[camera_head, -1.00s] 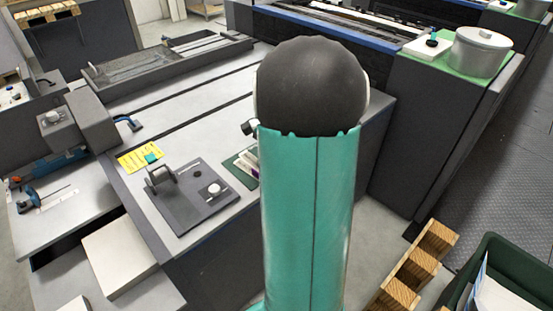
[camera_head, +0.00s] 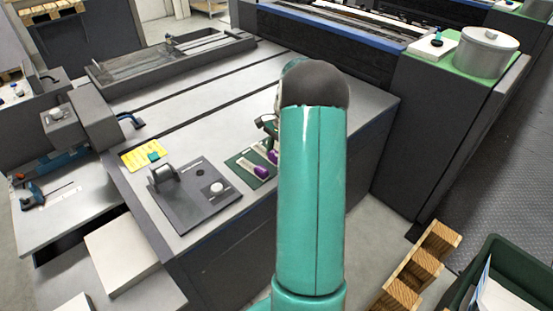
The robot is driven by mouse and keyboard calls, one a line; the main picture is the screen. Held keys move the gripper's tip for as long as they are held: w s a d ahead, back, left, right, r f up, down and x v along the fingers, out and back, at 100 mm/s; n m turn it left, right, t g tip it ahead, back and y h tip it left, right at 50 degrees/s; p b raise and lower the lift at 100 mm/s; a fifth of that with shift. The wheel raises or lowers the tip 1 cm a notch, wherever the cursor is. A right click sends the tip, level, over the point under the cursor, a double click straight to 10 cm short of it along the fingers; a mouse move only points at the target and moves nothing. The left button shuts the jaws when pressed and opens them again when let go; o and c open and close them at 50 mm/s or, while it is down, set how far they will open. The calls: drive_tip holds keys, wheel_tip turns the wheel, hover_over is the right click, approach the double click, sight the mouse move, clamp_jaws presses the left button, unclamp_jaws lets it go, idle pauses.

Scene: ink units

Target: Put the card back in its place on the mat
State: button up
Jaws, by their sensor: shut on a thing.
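The dark green mat (camera_head: 243,174) lies on the grey table top, to the left of my arm, which hides its right part. Two pale pieces with purple ends lie on it: a nearer one (camera_head: 260,171) and a farther one (camera_head: 272,157), partly covered by my arm. My gripper (camera_head: 268,127) shows only in part at the left edge of my arm, near the far side of the mat. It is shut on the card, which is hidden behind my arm. I cannot tell the card's tilt or its height above the mat.
A dark plate (camera_head: 195,212) with a grey device and a white knob sits left of the mat. A lidded pot (camera_head: 486,52) stands on the right-hand unit. Wooden pallet parts (camera_head: 425,262) are on the floor.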

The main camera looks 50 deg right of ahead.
drive_tip(key=shift+w+d+f, duration=0.3)
drive_tip(key=shift+d+f, duration=0.2)
drive_tip(key=shift+f, duration=0.1)
drive_tip(key=shift+d+f, duration=0.1)
drive_tip(key=shift+f, duration=1.6)
drive_tip(key=o, duration=1.1)
drive_tip(key=shift+f, duration=0.15)
drive_tip(key=shift+c, duration=0.2)
